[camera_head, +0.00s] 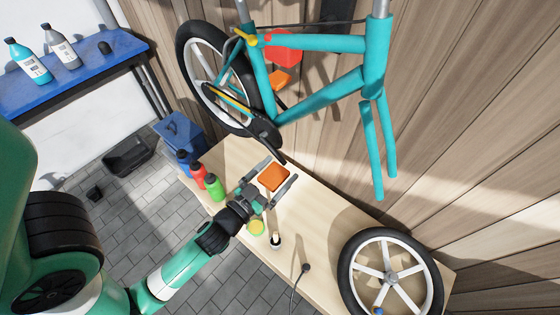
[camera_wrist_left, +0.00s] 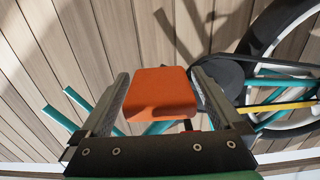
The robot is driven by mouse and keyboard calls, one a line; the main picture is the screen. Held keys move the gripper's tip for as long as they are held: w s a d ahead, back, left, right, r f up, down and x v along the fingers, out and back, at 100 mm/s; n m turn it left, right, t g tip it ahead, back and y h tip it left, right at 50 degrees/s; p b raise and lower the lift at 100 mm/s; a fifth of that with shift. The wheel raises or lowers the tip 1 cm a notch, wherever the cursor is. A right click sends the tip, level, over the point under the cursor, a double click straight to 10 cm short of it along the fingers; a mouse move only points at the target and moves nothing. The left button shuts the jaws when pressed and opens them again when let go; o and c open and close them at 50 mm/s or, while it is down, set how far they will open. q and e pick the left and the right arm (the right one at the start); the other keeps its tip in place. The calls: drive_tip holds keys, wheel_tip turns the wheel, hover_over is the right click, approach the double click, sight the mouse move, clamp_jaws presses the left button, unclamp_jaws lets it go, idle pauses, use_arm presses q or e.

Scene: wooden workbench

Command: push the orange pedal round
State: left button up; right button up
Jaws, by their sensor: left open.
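The orange pedal (camera_head: 274,177) hangs below the teal bike frame (camera_head: 318,97), at the end of the dark crank (camera_head: 266,134). My left gripper (camera_head: 276,174) is open, with its two fingers on either side of the pedal. In the left wrist view the pedal (camera_wrist_left: 160,93) fills the space between the open fingers (camera_wrist_left: 160,100), with a gap on its left side; contact on its right side is unclear. A second orange pedal (camera_head: 281,80) shows behind the frame. My right gripper is not in view.
The wooden workbench (camera_head: 330,222) lies below. Red (camera_head: 198,175), green (camera_head: 214,187) and blue (camera_head: 184,159) bottles stand near its left end. A loose wheel (camera_head: 390,275) lies at its right end. The rear wheel (camera_head: 212,75) is on the bike.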

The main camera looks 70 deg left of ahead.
use_arm(q)
drive_tip(key=shift+w+a, duration=0.35)
drive_tip(key=shift+w, duration=0.25)
drive_tip(key=shift+c, duration=0.3)
drive_tip(key=shift+r, duration=0.1)
clamp_jaws()
